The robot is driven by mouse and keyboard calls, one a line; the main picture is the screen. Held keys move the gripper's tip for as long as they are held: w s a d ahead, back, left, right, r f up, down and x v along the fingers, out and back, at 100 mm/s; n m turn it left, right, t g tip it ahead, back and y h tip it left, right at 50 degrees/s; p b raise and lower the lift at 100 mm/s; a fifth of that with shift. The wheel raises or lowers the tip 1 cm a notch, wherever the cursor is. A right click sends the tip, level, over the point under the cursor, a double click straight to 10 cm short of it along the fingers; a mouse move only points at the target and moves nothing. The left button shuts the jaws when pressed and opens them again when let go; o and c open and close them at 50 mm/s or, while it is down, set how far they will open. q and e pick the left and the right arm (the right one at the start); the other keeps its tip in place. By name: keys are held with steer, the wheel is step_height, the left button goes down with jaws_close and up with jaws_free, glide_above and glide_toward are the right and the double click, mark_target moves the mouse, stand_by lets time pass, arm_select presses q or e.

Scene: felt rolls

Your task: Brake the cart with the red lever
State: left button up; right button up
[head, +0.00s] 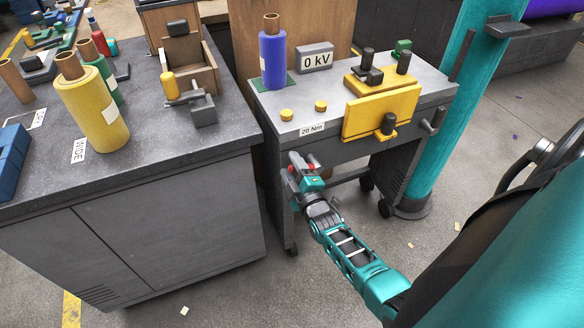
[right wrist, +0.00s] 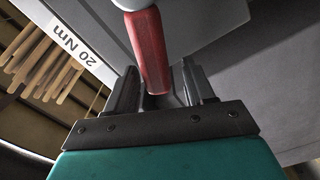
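The grey cart (head: 432,86) stands right of the workbench, on casters. Its red lever (head: 311,163) is at the front left, below the "20 Nm" label, mostly hidden by my right gripper in the head view. My right gripper (head: 303,170) is at the lever. In the right wrist view the red lever (right wrist: 149,55) comes down from the top, and its lower end lies between the two fingers of the right gripper (right wrist: 163,88). The fingers stand apart, with visible gaps on the lever's sides. My left gripper is not in view.
The cart top holds a blue roll (head: 272,55), a "0 kV" box (head: 315,57) and a yellow fixture (head: 380,110). The workbench (head: 150,200) with a yellow roll (head: 92,105) stands close on the left. A teal column (head: 450,110) stands right of the cart. Floor in front is mostly clear.

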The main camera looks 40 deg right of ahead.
steer(key=shift+s+r, duration=0.1)
steer(key=shift+s, duration=0.1)
arm_select(q)
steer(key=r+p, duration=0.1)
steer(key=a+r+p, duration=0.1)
steer(key=p, duration=0.1)
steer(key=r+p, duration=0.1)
steer(key=p, duration=0.1)
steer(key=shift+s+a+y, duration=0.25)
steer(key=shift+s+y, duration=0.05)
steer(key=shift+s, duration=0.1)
arm_select(e)
steer(key=v, duration=1.2)
steer(key=shift+s, duration=0.3)
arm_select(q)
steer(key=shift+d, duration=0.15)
